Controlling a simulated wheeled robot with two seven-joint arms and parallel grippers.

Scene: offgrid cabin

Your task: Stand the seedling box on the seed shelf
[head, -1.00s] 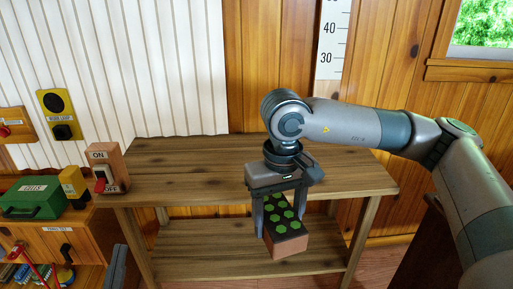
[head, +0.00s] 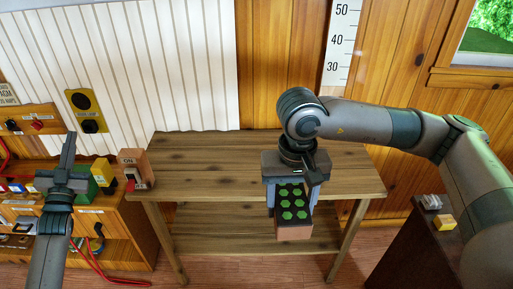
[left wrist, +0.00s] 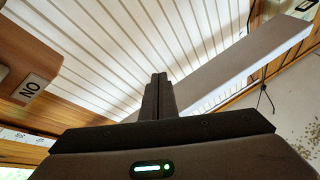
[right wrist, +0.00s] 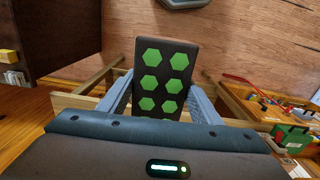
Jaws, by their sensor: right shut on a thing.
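The seedling box (head: 294,232) is a pinkish-brown block with a dark top bearing several green hexagons. My right gripper (head: 292,200) is shut on it, with one finger on each side, and holds it in front of the wooden shelf. The box (right wrist: 164,78) also shows between the fingers in the right wrist view. The wooden shelf, taken as the seed shelf, has a bare upper board (head: 220,165) and a bare lower board (head: 225,233). My left gripper (head: 68,148) is empty, its fingers together, left of the shelf.
A workbench with a green box (head: 104,176), a yellow block and red cables is at the left. A dark cabinet (head: 415,245) with a yellow block stands at the right.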

